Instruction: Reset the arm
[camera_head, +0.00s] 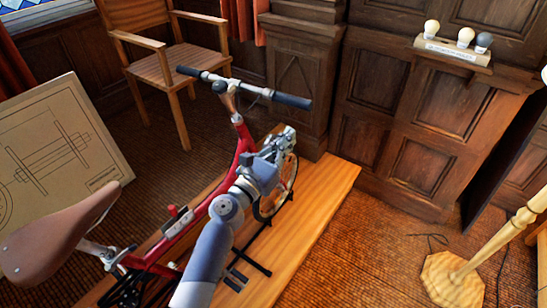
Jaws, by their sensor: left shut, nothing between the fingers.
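My left arm (212,255) rises from the bottom of the head view and reaches up and forward over a red bicycle. Its gripper (284,136) is at the end of the arm, beside the bicycle's front end and above its front wheel (284,185). The gripper is shut and holds nothing. It overlaps the wheel in the picture, and I cannot tell if they touch. The red bicycle frame (190,218) is partly hidden behind my arm. My right gripper is not in view.
The bicycle stands on a wooden platform (318,210), its handlebar (245,88) beyond my arm and its brown saddle (60,235) at left. A drawing board (60,150) and a wooden chair (170,65) stand behind. A lamp stand (452,280) is at right. Woven floor lies between.

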